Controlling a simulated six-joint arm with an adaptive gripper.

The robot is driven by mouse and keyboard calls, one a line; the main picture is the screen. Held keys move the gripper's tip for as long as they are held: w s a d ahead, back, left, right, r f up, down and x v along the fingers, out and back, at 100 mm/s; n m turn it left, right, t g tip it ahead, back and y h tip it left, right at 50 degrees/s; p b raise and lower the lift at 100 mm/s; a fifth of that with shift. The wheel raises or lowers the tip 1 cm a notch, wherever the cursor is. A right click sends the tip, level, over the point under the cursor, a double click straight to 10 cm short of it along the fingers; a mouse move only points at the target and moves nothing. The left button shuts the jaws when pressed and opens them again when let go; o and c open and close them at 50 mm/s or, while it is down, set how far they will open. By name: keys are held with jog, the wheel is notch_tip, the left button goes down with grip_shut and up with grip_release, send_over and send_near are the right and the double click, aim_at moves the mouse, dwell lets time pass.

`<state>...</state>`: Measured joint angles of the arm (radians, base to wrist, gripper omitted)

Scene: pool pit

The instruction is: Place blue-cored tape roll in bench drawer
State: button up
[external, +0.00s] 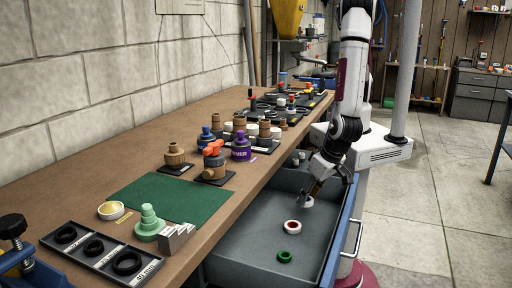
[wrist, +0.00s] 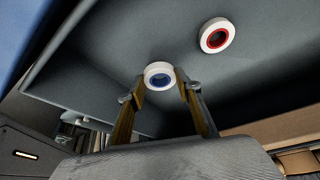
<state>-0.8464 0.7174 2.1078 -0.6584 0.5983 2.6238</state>
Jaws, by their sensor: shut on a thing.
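A white tape roll with a blue core (wrist: 160,76) is between the fingertips of my gripper (wrist: 159,80) in the wrist view. My gripper is shut on it. In the external view my gripper (external: 313,192) reaches down inside the open bench drawer (external: 262,222), and the roll (external: 307,202) shows at its tips. It is low over the drawer floor; I cannot tell whether it touches the floor. A white roll with a red core (external: 292,227) lies in the drawer and also shows in the wrist view (wrist: 216,36).
The workbench (external: 130,125) runs along the left, with a green mat (external: 165,197), purple and blue bottles and a black tray of rings (external: 100,252). The blue drawer front (external: 340,232) stands right of my gripper. Free drawer floor lies around the rolls.

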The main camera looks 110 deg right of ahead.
aim_at(310, 201)
jog(key=shift+f, duration=1.6)
jog(key=shift+f, duration=0.2)
jog(key=o, duration=0.7)
jog(key=shift+o, duration=0.2)
jog(key=shift+r, duration=0.2)
jog(key=v, duration=1.2)
